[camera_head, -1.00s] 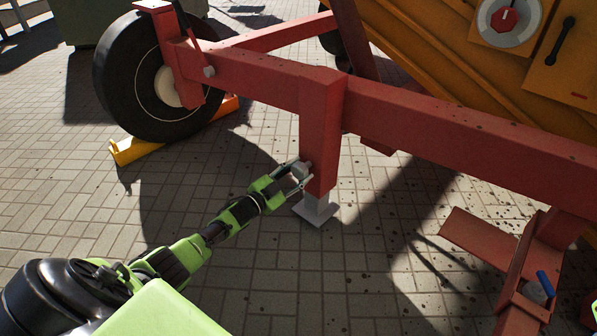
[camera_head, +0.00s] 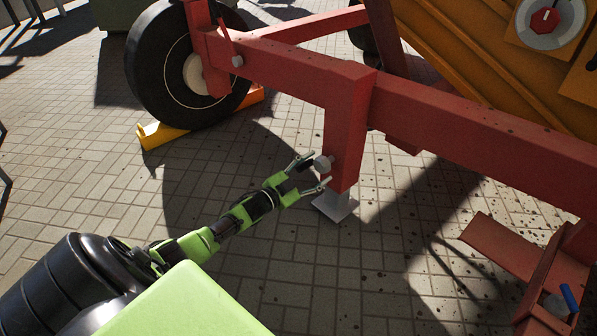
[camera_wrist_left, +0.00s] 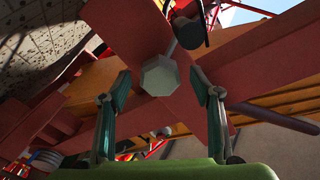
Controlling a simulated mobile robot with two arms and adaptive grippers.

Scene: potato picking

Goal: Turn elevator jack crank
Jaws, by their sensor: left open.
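The elevator jack is a red square post (camera_head: 346,135) with a grey foot plate (camera_head: 335,206) on the paving. Its crank shows as a grey hexagonal knob (camera_head: 323,165) on the left side of the post. My left gripper (camera_head: 314,172) is open, with its fingers on either side of the knob and a visible gap to it. In the left wrist view the knob (camera_wrist_left: 160,76) sits between the two open fingertips (camera_wrist_left: 163,88), a little beyond them. My right gripper is not in view.
A red frame beam (camera_head: 480,135) runs across above the jack. A black wheel (camera_head: 165,95) stands on a yellow chock (camera_head: 160,136) at upper left. A red bracket with a blue handle (camera_head: 569,297) is at lower right. Paving left of the jack is free.

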